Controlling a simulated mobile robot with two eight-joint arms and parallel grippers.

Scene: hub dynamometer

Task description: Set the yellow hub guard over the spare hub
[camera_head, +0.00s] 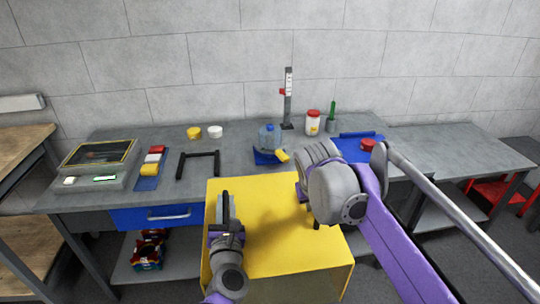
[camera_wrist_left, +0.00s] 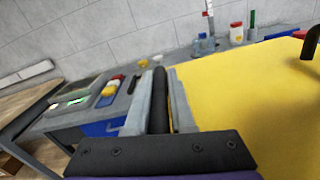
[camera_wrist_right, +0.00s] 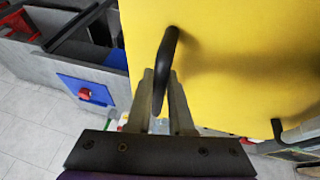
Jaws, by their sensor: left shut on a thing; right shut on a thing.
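The yellow hub guard (camera_head: 275,250) is a large open-bottomed yellow box with black handles on top. It is in front of the workbench, at the lower middle of the head view. It also fills the right of the left wrist view (camera_wrist_left: 240,100) and the upper right of the right wrist view (camera_wrist_right: 220,50). My left gripper (camera_wrist_left: 160,115) is shut on one black handle (camera_wrist_left: 159,85). My right gripper (camera_wrist_right: 160,115) is shut on the other handle (camera_wrist_right: 167,60); my own arm mostly covers it in the head view. I cannot make out the spare hub; the guard may hide it.
The grey workbench (camera_head: 110,192) runs behind the guard, with a blue drawer (camera_head: 150,217) below. On it are a tester box (camera_head: 95,165), a black bracket (camera_head: 198,165), a clear blue container (camera_head: 268,137), a height gauge (camera_head: 288,100) and a white jar (camera_head: 312,122). A wooden bench (camera_head: 20,145) is at left.

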